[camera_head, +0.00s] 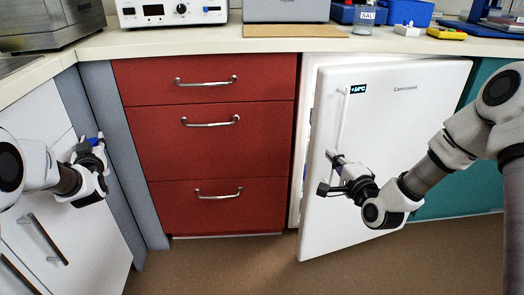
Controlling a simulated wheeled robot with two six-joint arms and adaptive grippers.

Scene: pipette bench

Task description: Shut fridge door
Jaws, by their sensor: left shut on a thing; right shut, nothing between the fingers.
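The white fridge door (385,125) stands ajar at the right of the head view, its left edge swung out from the white fridge frame (304,130). A vertical white handle (341,118) runs along the door's left side. My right gripper (331,172) is shut and empty in front of the door, by the lower end of the handle; I cannot tell whether it touches the door. My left gripper (92,146) is at the far left, shut on a small blue thing (95,141), mostly hidden by the fingers.
Red drawers (210,145) with metal handles stand left of the fridge, and a teal cabinet (440,200) stands right of it. The counter (215,42) above holds instruments, a labelled bottle (365,18) and blue boxes (408,11). Brown floor (220,262) in front is clear.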

